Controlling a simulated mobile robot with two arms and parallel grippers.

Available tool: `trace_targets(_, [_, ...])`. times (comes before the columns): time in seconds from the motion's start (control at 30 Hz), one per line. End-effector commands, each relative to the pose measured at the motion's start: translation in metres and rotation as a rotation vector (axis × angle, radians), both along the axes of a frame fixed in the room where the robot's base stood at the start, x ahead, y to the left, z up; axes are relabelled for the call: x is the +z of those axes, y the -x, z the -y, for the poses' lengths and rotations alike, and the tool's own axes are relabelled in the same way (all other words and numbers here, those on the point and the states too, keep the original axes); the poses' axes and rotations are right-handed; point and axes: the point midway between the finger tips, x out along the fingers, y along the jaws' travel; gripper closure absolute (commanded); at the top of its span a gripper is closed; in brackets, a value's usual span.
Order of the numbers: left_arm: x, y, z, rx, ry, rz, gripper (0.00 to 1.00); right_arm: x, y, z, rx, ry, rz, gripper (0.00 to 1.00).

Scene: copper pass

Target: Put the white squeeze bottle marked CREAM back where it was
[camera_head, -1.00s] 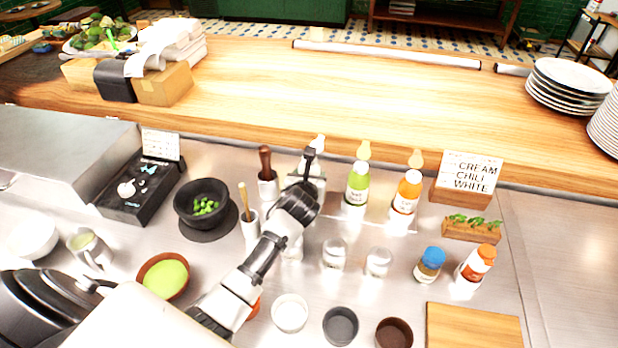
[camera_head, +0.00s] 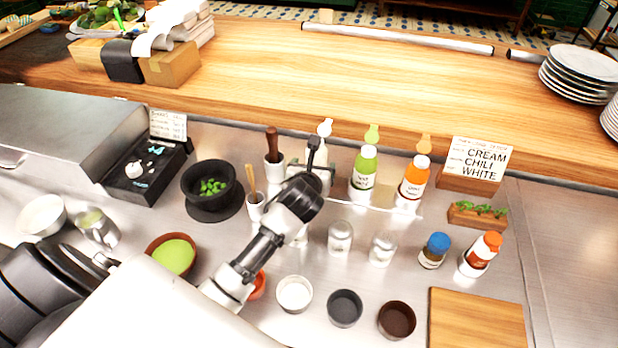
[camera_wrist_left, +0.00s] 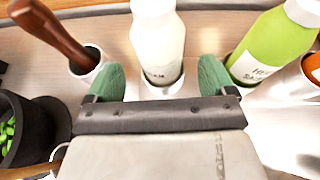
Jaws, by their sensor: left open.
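My left gripper (camera_wrist_left: 158,82) is open, with one green finger on each side of the bottle's lower part and visible gaps between. My right gripper is not in view.
A green bottle (camera_head: 365,170) and an orange bottle (camera_head: 415,178) stand to the right in the rack. A wooden pestle (camera_head: 273,142) stands close on the left. A mortar (camera_head: 210,187), glass jars (camera_head: 341,238) and a CREAM, CHILI, WHITE sign (camera_head: 476,160) are nearby.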

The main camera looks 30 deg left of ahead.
Motion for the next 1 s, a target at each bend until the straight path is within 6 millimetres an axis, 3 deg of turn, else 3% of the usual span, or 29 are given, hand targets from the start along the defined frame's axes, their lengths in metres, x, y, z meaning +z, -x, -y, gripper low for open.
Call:
trace_targets(0.2, [0.016, 0.037, 0.013, -0.002, -0.001, 0.002, 0.16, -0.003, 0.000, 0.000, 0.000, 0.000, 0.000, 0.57])
trace_targets(0.4, [0.025, 0.057, 0.020, -0.001, -0.001, 0.001, 0.16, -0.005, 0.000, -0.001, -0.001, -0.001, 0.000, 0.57])
trace_targets(1.0, [0.028, 0.062, 0.022, 0.000, 0.001, 0.000, 0.16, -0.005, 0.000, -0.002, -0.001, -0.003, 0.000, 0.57])
